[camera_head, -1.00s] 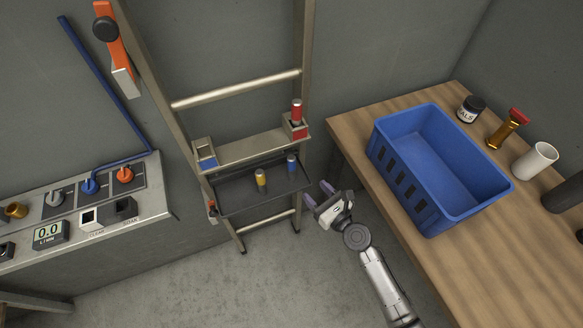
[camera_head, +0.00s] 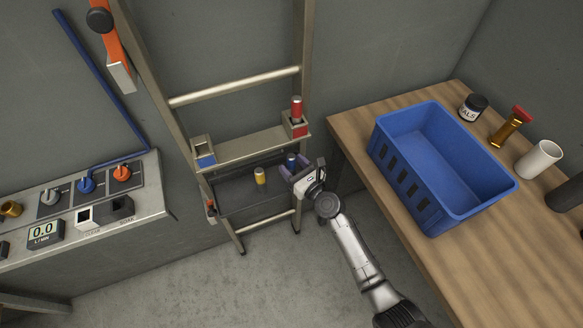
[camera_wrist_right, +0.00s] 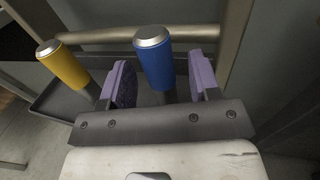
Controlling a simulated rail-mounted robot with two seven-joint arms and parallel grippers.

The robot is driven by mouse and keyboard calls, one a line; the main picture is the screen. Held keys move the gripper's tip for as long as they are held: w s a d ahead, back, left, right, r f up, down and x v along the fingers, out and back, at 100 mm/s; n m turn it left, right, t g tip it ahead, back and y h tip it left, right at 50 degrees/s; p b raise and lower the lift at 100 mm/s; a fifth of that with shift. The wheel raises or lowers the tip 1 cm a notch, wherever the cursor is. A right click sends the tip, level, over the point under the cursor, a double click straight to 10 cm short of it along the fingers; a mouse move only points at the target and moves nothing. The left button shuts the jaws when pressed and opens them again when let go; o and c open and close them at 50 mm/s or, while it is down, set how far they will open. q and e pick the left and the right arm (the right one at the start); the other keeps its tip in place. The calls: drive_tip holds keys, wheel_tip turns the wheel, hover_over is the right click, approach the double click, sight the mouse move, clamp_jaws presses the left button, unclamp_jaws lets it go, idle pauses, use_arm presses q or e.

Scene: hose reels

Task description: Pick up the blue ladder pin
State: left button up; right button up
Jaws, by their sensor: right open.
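The blue ladder pin (camera_head: 291,160) stands upright on the dark ladder tray (camera_head: 235,199), at the tray's right end. In the right wrist view the blue pin (camera_wrist_right: 155,58) has a silver top and stands between the two purple-padded fingers of my right gripper (camera_wrist_right: 160,80). Small gaps show on both sides of it. My right gripper (camera_head: 296,170) is open in the head view and partly covers the pin's lower part. My left gripper is not in view.
A yellow pin (camera_head: 260,176) stands on the same tray, left of the blue one; it also shows in the right wrist view (camera_wrist_right: 63,65). A red pin (camera_head: 296,106) sits in a red holder above. A blue crate (camera_head: 448,213) stands on the wooden bench at right.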

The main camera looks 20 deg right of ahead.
drive_tip(key=shift+b+x, duration=0.3)
drive_tip(key=shift+x, duration=1.15)
drive_tip(key=shift+c, duration=0.5)
clamp_jaws()
drive_tip(key=shift+r, duration=0.15)
